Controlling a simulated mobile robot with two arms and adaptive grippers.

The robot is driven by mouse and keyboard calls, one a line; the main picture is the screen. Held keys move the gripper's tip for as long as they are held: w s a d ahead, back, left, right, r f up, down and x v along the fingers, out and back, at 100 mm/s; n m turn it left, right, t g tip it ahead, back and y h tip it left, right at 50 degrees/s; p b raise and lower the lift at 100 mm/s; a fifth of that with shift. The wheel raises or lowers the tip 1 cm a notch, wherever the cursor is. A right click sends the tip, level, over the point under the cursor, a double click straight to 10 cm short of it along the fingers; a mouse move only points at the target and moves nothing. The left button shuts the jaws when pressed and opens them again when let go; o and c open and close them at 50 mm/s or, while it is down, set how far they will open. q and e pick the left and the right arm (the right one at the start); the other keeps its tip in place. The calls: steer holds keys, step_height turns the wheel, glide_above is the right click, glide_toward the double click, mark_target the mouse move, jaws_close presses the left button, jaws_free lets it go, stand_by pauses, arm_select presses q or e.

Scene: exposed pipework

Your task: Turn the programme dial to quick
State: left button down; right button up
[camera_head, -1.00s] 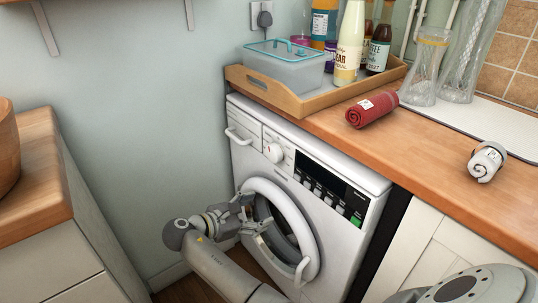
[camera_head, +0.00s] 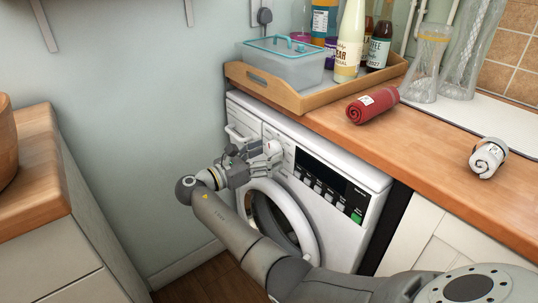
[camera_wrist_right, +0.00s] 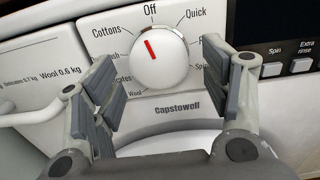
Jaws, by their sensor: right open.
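The programme dial (camera_wrist_right: 158,57) is a round white knob on the washing machine (camera_head: 346,232). In the right wrist view its red mark points up and slightly left, close to the "Off" label; "Quick" is printed at its upper right and "Cottons" at its upper left. My right gripper (camera_wrist_right: 160,75) is open, with one finger on each side of the dial and a visible gap to it on both sides. In the head view my right gripper (camera_head: 260,157) is in front of the dial (camera_head: 273,148) and partly hides it. My left gripper is not in view.
The round door (camera_head: 309,233) is below the dial, under my right arm. Buttons and a dark display (camera_head: 335,180) lie right of it, the drawer handle (camera_head: 238,135) left. Above, the wooden counter (camera_head: 420,135) holds a tray (camera_head: 300,101), a red rolled towel (camera_head: 372,105) and glass vases.

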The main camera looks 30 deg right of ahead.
steer(key=shift+d, duration=0.65)
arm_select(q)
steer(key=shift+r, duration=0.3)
arm_select(e)
steer(key=c, duration=1)
